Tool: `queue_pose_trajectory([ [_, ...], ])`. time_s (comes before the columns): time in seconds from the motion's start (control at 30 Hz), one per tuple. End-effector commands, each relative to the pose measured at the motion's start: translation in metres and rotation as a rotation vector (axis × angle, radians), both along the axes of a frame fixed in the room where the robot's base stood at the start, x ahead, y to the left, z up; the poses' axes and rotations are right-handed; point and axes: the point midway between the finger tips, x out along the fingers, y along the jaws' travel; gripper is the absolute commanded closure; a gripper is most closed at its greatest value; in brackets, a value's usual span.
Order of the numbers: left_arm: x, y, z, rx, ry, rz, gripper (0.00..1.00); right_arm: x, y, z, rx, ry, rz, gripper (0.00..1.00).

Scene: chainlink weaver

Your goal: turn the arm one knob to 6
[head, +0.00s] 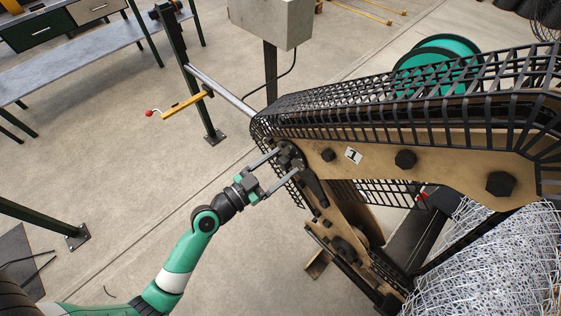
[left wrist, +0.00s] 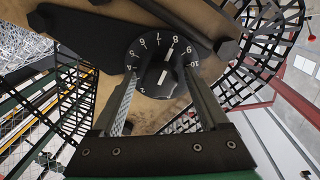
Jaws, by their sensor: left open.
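The arm one knob (left wrist: 164,75) is a round dark knob with a white pointer line, on a black dial with white numbers. In the left wrist view its pointer faces up, close to the 8. My left gripper (left wrist: 162,82) is open, with one finger on each side of the knob. I cannot tell whether the fingers touch it. In the head view my left gripper (head: 287,163) reaches the end of the tan machine arm (head: 380,150), which bears a white plate marked 1 (head: 354,155). The knob is hard to make out there. My right gripper is not in view.
Black mesh guards (head: 400,100) run along the machine arm. A yellow crank handle (head: 183,105) with a red tip stands beyond at left. A wire mesh roll (head: 490,265) is at lower right. The floor left of my arm is mostly clear.

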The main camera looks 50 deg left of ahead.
Motion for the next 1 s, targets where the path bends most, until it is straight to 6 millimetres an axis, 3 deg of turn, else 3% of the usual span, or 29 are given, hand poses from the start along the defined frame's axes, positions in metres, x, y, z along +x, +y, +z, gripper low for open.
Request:
queue_pose_trajectory([
  [0.23,0.0013,-0.0001,-0.0002,0.0,0.0,0.0,0.22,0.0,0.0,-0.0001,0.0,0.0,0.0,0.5],
  [0.67,0.001,-0.0002,-0.0002,0.0,0.0,0.0,1.0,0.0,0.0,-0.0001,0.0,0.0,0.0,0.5],
  [1.0,0.001,-0.0003,-0.0007,-0.032,-0.002,0.0,1.0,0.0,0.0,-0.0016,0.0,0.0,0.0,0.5],
])
